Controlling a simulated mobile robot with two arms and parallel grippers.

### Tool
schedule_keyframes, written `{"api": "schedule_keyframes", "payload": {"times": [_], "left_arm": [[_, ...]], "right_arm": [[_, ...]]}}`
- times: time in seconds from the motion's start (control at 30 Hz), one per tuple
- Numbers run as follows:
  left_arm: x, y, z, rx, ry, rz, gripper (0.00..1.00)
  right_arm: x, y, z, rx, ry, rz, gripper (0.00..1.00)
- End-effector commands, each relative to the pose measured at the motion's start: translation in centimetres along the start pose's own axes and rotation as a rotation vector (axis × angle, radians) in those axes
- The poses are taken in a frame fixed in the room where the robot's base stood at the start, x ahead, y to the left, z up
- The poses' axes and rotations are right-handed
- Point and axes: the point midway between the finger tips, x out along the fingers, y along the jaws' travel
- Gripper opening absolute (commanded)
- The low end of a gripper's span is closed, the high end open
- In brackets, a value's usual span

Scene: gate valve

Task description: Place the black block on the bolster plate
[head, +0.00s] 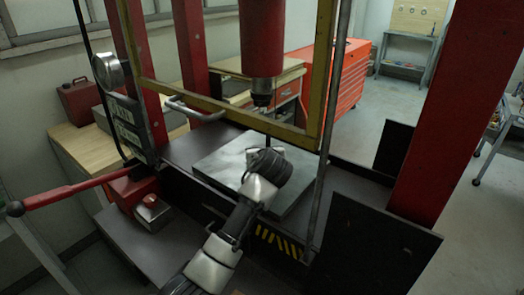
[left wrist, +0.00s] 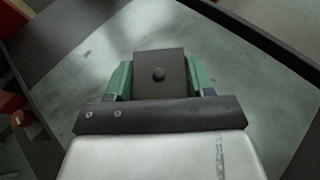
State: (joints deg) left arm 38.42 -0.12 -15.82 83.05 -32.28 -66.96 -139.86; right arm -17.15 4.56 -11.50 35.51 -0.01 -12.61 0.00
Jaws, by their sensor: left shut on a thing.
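I cannot tell whether the block touches the plate. My right gripper is in neither view.
The red press ram (head: 262,45) hangs above the plate. A yellow frame (head: 322,75) stands around the work area, with a grey upright rod (head: 333,130) at the right. A red lever (head: 70,192) sticks out at the left. Dark panels (head: 380,245) flank the right side.

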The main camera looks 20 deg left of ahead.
Motion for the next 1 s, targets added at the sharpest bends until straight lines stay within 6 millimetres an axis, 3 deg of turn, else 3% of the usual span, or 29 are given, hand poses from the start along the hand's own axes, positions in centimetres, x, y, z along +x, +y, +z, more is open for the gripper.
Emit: {"api": "schedule_keyframes", "payload": {"times": [0.37, 0.4, 0.53, 0.83, 1.0], "left_arm": [[0.0, 0.0, 0.0, -0.002, -0.008, -0.002, 0.00], [0.1, 0.0, -0.3, 0.000, -0.002, -0.001, 0.59], [0.1, 0.0, -0.3, 0.000, -0.002, -0.001, 0.79], [0.1, 0.0, -0.2, -0.002, -0.002, -0.002, 0.79], [-1.5, 0.0, -0.2, -0.001, -0.004, -0.002, 0.79]], "right_arm": [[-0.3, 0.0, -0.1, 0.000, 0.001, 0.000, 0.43], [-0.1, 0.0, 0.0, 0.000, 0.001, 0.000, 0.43], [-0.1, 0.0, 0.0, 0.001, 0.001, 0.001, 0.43], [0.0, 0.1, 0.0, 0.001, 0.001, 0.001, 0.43], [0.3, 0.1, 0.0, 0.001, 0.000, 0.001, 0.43]]}}
